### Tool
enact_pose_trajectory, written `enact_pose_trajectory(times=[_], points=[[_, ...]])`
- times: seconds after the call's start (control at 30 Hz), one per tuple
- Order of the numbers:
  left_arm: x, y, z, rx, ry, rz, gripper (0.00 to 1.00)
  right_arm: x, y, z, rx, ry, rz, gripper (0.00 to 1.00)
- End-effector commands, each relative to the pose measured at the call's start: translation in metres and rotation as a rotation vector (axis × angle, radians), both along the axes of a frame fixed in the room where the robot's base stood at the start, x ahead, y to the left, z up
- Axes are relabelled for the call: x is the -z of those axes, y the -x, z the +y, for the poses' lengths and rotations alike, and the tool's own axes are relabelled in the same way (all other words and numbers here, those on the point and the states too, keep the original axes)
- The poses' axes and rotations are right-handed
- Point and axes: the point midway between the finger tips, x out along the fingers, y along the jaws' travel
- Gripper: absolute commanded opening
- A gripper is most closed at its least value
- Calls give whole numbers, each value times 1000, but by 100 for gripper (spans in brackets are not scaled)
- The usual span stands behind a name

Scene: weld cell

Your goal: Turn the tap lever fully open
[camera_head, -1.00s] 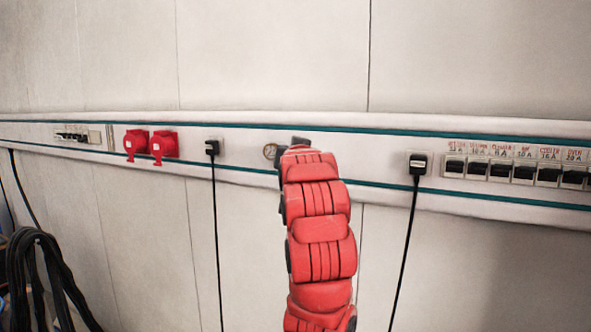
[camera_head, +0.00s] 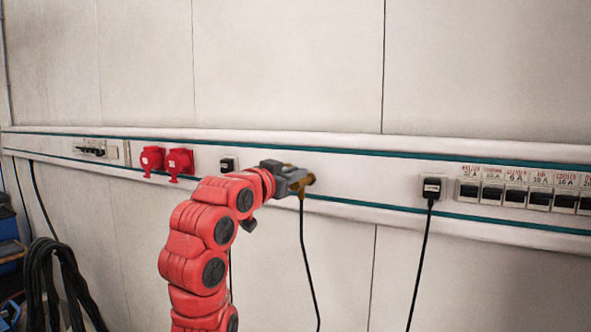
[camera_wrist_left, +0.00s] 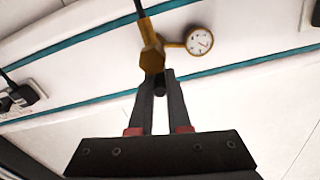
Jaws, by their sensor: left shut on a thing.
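The brass tap (camera_head: 309,180) sits on the wall rail, partly hidden behind my left gripper (camera_head: 298,182). A dark hose hangs from it. In the left wrist view the brass tap body (camera_wrist_left: 152,58) shows just beyond the fingertips, with a round white gauge (camera_wrist_left: 201,41) beside it. My left gripper (camera_wrist_left: 160,80) is nearly closed, with a short dark stub (camera_wrist_left: 160,88) between its fingers. The stub appears to be the tap lever; how far it is turned I cannot tell. My right gripper is in neither view.
Red sockets (camera_head: 179,162) and a black plug (camera_head: 228,164) are on the rail left of the tap. Another plug (camera_head: 432,188) and a row of breakers (camera_head: 515,195) are to the right. Coiled black cable (camera_head: 55,285) hangs at lower left. The wall above the rail is clear.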

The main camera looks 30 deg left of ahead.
Motion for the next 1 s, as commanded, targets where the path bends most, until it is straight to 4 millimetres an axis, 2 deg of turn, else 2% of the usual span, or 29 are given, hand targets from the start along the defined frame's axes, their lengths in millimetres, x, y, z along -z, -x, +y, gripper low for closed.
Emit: enact_pose_trajectory(times=[0.4,0.43,0.57,0.87,1.0], points=[[-3,1,0,4,-2,-7,0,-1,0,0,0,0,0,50],[-3,1,0,4,-2,-7,21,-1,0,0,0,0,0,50],[-2,1,0,4,-1,-5,44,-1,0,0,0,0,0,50],[-1,1,0,4,-1,-4,46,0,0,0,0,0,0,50],[0,12,0,5,-1,-3,46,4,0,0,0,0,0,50]])
